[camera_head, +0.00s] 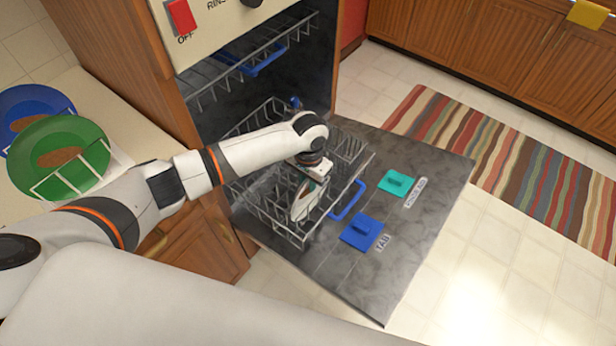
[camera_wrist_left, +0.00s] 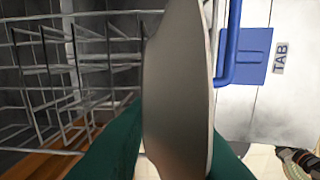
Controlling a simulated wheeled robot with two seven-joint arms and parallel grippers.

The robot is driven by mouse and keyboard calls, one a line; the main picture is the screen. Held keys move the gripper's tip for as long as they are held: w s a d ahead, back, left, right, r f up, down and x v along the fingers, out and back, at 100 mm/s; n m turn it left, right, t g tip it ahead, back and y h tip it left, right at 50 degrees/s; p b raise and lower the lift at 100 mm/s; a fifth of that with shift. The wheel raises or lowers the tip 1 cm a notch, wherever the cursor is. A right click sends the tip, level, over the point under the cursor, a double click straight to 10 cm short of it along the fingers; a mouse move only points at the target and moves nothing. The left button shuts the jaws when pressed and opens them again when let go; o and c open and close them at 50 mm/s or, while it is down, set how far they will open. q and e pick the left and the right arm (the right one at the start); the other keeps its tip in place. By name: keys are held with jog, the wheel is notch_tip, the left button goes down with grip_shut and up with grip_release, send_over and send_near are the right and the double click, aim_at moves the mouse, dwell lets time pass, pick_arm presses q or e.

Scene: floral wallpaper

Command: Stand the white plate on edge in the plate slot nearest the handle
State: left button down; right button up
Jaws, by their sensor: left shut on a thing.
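The white plate (camera_head: 303,204) is held on edge in the lower dish rack (camera_head: 262,222), beside the rack's blue handle (camera_head: 347,200). My left gripper (camera_head: 314,180) is shut on its upper part. In the left wrist view the plate (camera_wrist_left: 175,90) is seen nearly edge-on between my green fingers (camera_wrist_left: 172,158). Wire tines (camera_wrist_left: 60,70) stand to its left and the handle (camera_wrist_left: 231,45) is close on its right. The plate's lower edge is hidden, so I cannot tell whether it sits in the slot or touches the wires.
The open dishwasher door (camera_head: 420,225) carries a blue tab (camera_head: 362,232) and a teal lid (camera_head: 397,183). An upper rack (camera_head: 235,80) is above. Green (camera_head: 85,135) and blue (camera_head: 35,98) plates stand on the left counter. A striped rug (camera_head: 510,165) lies right.

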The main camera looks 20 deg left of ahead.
pick_arm(q)
jog(key=shift+f, duration=0.35)
jog(key=c, duration=1.2)
grip_release()
notch_tip(320, 180, up, 12)
jog(key=shift+r, duration=0.1)
